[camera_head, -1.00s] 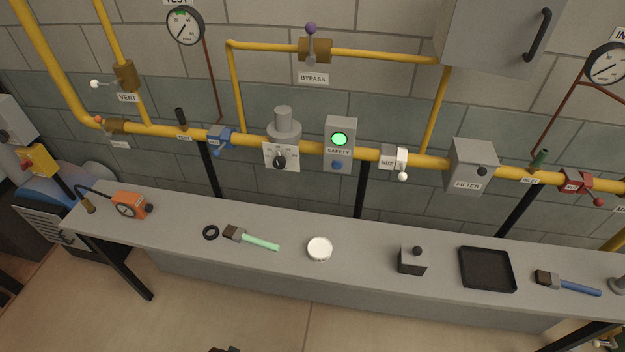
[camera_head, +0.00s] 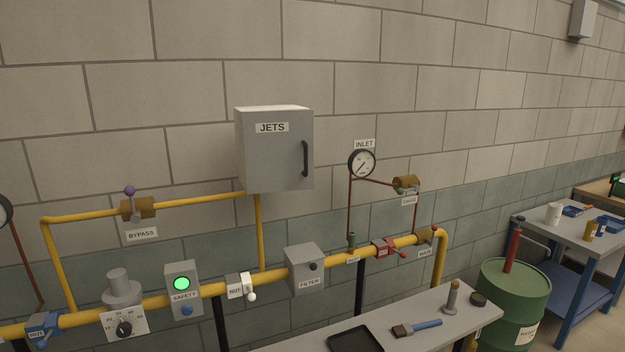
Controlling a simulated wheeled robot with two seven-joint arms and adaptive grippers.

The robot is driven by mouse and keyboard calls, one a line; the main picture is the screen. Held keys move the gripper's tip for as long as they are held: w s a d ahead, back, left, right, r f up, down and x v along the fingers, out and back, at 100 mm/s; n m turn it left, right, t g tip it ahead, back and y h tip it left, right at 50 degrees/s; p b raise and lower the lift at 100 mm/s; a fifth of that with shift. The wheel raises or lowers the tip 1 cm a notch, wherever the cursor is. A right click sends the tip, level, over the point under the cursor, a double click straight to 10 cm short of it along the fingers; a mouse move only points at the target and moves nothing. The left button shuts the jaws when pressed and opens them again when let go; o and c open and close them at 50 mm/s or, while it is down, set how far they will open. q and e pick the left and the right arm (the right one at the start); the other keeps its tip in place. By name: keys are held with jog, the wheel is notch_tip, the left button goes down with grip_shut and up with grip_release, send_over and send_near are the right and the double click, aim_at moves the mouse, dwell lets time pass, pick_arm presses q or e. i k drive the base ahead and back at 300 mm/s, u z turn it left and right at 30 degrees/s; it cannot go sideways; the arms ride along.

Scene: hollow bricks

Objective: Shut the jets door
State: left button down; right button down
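The grey JETS box (camera_head: 273,150) hangs on the block wall, left of the middle in the head view. Its front door (camera_head: 275,155) carries the JETS label at the top and a dark vertical handle (camera_head: 305,159) near its right edge. The door looks flush with the box; no gap or inside shows, though a small opening would be hard to tell from here. Neither gripper is in view.
Yellow pipe (camera_head: 210,290) with valves runs below the box. A grey bench (camera_head: 440,315) holds a black tray (camera_head: 355,340) and a brush (camera_head: 416,328). A green drum (camera_head: 513,295) and a blue-legged table (camera_head: 570,240) stand right.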

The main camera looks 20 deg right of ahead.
aim_at(279, 145)
jog(key=z, duration=0.95)
jog(key=i, duration=0.8)
jog(key=u, duration=0.7)
jog(key=i, duration=0.4)
jog(key=u, duration=0.4)
